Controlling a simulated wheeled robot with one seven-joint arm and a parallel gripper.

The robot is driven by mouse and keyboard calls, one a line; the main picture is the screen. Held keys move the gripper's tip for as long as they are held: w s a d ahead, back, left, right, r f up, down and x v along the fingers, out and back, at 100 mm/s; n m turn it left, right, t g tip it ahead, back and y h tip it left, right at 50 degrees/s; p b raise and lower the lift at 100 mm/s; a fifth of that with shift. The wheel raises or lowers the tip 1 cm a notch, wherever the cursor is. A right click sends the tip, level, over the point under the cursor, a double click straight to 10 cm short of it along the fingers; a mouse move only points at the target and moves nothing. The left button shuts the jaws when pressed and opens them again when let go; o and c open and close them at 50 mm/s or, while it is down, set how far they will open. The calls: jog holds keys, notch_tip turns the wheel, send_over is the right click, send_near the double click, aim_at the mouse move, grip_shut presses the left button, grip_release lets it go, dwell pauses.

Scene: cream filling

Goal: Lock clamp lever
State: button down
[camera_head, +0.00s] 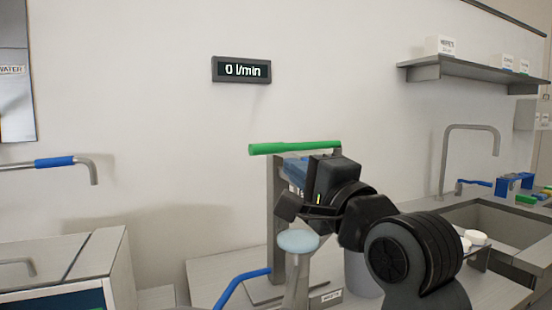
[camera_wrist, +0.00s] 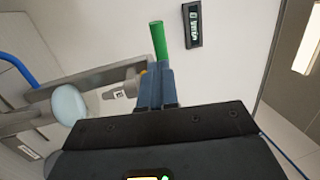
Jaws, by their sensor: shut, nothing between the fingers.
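A lever with a long green grip (camera_head: 295,147) lies nearly level at the top of a grey upright stand (camera_head: 279,230). In the wrist view the green grip (camera_wrist: 158,40) shows just beyond my fingertips. My gripper (camera_head: 290,168) is shut and empty, just below the green grip at the stand's top. In the wrist view its blue-grey fingers (camera_wrist: 157,72) are together and point towards the grip. I cannot tell whether they touch it. The lever's pivot is mostly hidden behind my gripper and wrist.
A pale blue round disc (camera_head: 298,240) sits on a post before the stand. A blue handle (camera_head: 243,284) curves at lower left. A display reading 0 l/min (camera_head: 241,70) hangs on the wall. A sink (camera_head: 500,225) and faucet (camera_head: 470,128) are right, a shelf (camera_head: 470,72) above.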

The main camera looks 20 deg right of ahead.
aim_at(267, 152)
jog(key=p+x, duration=0.1)
jog(key=x, duration=0.6)
jog(key=shift+w, duration=0.1)
jog(key=shift+x, duration=0.9)
jog(key=shift+a, duration=0.2)
jog(key=shift+f+p, duration=0.1)
jog(key=shift+p, duration=0.2)
